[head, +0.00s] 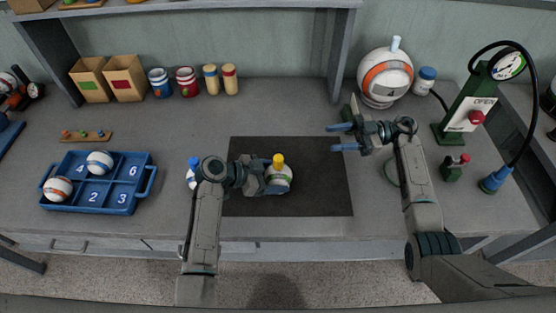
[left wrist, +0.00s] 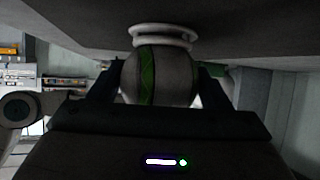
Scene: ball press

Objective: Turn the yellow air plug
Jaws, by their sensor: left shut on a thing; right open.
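The yellow air plug (head: 278,160) stands upright on top of a white ball with a green stripe (head: 283,174), on the dark mat's left half. My left gripper (head: 276,183) comes in from the left and is shut on this ball. In the left wrist view the ball (left wrist: 168,80) sits between the two fingers, against a white ring stand (left wrist: 162,36); the plug is hidden there. My right gripper (head: 337,138) is open and empty above the mat's upper right corner, apart from the plug.
The dark mat (head: 318,190) is bare on its right. A blue numbered tray (head: 120,197) with two balls stands left. A blue-topped object (head: 193,163) is partly hidden by my left arm. A large orange-striped ball (head: 385,77) and green gauge pump (head: 468,112) stand right.

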